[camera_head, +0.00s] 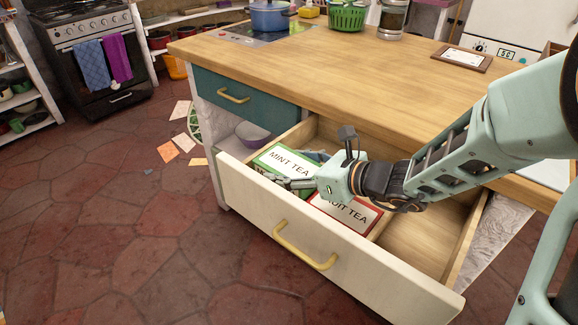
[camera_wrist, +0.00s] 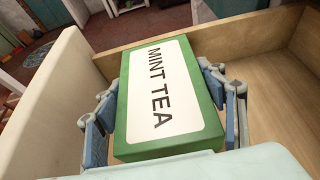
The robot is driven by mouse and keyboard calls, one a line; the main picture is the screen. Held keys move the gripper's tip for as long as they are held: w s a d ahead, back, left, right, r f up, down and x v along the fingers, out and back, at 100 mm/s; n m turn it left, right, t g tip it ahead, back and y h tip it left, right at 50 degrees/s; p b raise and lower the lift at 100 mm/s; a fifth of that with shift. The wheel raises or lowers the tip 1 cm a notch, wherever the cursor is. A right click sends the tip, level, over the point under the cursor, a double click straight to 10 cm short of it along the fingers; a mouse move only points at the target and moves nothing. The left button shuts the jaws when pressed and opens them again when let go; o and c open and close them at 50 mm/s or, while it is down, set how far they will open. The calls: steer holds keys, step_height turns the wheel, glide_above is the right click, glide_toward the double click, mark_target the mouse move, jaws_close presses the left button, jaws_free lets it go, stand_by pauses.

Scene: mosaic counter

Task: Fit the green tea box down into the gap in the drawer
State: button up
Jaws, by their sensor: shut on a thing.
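The green tea box (camera_head: 283,163), labelled MINT TEA, is at the left end of the open drawer (camera_head: 355,278). My gripper (camera_head: 302,169) is shut on it, with a finger on each long side. In the wrist view, the green box (camera_wrist: 160,95) lies label up between the blue finger pads, inside the drawer walls (camera_wrist: 55,95). The red fruit tea box (camera_head: 345,212) is in the drawer to the right of the green box, partly covered by my gripper. The gap under the green box is hidden, and I cannot tell how deep the box sits.
A thin wooden divider (camera_head: 381,224) stands right of the red box, with an empty drawer part (camera_head: 420,240) beyond it. The wooden counter (camera_head: 330,75) overhangs the drawer's back.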

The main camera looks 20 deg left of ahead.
steer(key=shift+f+b, duration=1.15)
steer(key=shift+f, duration=0.1)
stand_by(0.3)
steer(key=o, duration=1.3)
steer(key=shift+d, duration=0.1)
steer(key=v, duration=1.2)
steer(key=shift+r, duration=0.1)
